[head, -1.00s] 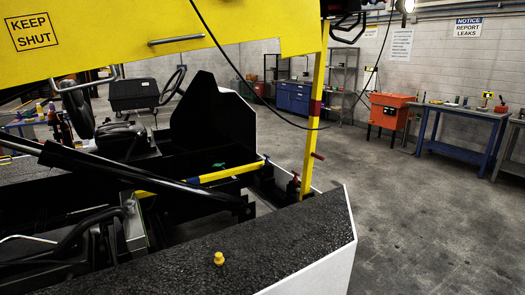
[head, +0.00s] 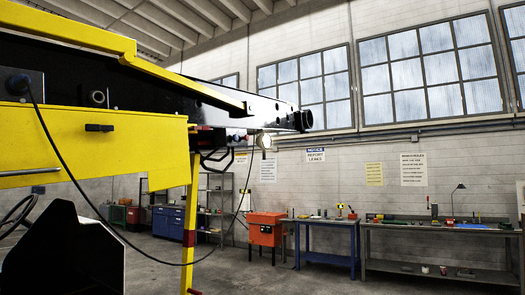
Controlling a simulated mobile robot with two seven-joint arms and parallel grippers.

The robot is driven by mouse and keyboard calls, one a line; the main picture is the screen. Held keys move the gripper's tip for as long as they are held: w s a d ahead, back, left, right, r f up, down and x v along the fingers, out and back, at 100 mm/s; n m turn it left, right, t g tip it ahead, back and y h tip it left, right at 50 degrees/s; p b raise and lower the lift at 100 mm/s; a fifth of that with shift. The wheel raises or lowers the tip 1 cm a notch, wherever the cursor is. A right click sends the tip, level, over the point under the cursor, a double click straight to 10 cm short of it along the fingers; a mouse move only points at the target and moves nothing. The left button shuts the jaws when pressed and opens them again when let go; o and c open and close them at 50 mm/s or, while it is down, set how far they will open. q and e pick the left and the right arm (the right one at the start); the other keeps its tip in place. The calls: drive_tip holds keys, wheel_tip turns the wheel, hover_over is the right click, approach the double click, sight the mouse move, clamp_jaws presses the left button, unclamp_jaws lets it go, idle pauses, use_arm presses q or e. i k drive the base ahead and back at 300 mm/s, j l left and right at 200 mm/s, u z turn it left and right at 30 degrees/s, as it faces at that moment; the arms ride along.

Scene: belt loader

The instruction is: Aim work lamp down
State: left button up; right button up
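A small round pale lamp (head: 265,141), which looks like the work lamp, hangs beneath the front end of the black conveyor boom (head: 225,103) in the head view. Its round face shows bright and looks turned outward rather than straight down; its exact tilt is too small to tell. A black cable (head: 85,198) loops from a plug at the boom's left to near the lamp. A black bent handle (head: 217,158) sits left of the lamp. Neither of my grippers is in view.
The yellow boom cover (head: 95,145) and a yellow prop post (head: 190,225) stand at left. An orange cabinet (head: 266,229), a blue workbench (head: 327,226) and a grey bench (head: 440,230) with a desk lamp (head: 457,190) line the back wall. The floor in front of them is clear.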

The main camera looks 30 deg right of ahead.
sight(264, 141)
drive_tip(key=i+l, duration=0.1)
drive_tip(key=l, duration=0.35)
drive_tip(key=i+l, duration=0.15)
drive_tip(key=l, duration=0.25)
drive_tip(key=i+l, duration=0.1)
drive_tip(key=l, duration=0.35)
drive_tip(key=i+l, duration=0.25)
drive_tip(key=l, duration=0.15)
drive_tip(key=i+l, duration=0.25)
drive_tip(key=l, duration=0.15)
drive_tip(key=i+l, duration=0.25)
drive_tip(key=l, duration=0.15)
drive_tip(key=i+l, duration=0.25)
drive_tip(key=l, duration=0.15)
drive_tip(key=i+l+z, duration=0.1)
drive_tip(key=i+l, duration=0.75)
drive_tip(key=i, duration=0.25)
drive_tip(key=i+l, duration=0.1)
drive_tip(key=i, duration=0.35)
drive_tip(key=i+l, duration=0.15)
drive_tip(key=i, duration=0.25)
